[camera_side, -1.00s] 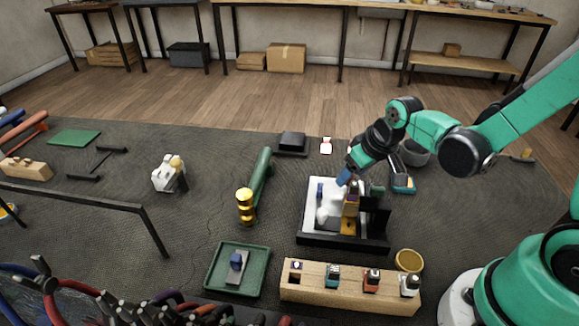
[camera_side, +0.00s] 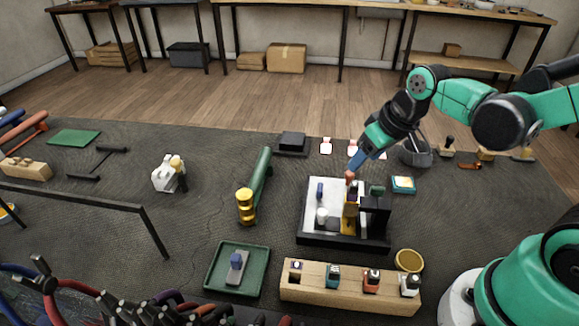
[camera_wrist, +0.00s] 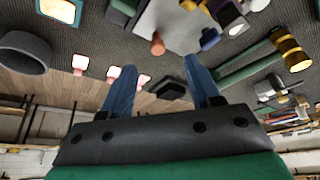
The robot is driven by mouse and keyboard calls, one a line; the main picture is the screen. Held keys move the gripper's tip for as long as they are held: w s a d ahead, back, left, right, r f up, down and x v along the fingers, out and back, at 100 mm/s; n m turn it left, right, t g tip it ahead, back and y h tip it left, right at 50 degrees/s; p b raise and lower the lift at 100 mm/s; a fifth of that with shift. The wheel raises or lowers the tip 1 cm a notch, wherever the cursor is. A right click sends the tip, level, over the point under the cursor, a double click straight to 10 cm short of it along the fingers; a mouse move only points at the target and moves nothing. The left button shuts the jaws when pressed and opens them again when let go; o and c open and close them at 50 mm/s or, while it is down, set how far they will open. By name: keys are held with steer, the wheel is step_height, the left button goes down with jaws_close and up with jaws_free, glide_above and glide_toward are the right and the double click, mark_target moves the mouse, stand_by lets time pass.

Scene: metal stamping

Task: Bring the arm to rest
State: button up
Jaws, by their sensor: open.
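My gripper (camera_side: 357,168) has blue fingers and hangs tilted above the back of the stamping fixture, which has a black base (camera_side: 325,239) and a white plate (camera_side: 334,188). In the wrist view my gripper (camera_wrist: 158,70) shows two blue fingers spread apart with nothing between them. An orange-tipped peg (camera_side: 349,176) at the fixture's back edge is close to the fingertips in the side view. In the wrist view the orange peg (camera_wrist: 157,44) lies beyond the fingers, apart from them. A brass-coloured part (camera_side: 349,222) stands on the fixture.
A wooden block (camera_side: 320,296) with several stamps and a brass dish (camera_side: 408,260) stand in front. A green tray (camera_side: 221,287) holds a small stamp. A green cylinder with a brass end (camera_side: 246,207) lies left. A dark bowl (camera_side: 415,153) stands at the back right.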

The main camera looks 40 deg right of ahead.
steer(key=s+a+r+t, duration=0.2)
steer(key=a+r, duration=0.1)
steer(key=r, duration=0.2)
steer(key=shift+s+t, duration=0.3)
steer(key=shift+t, duration=0.1)
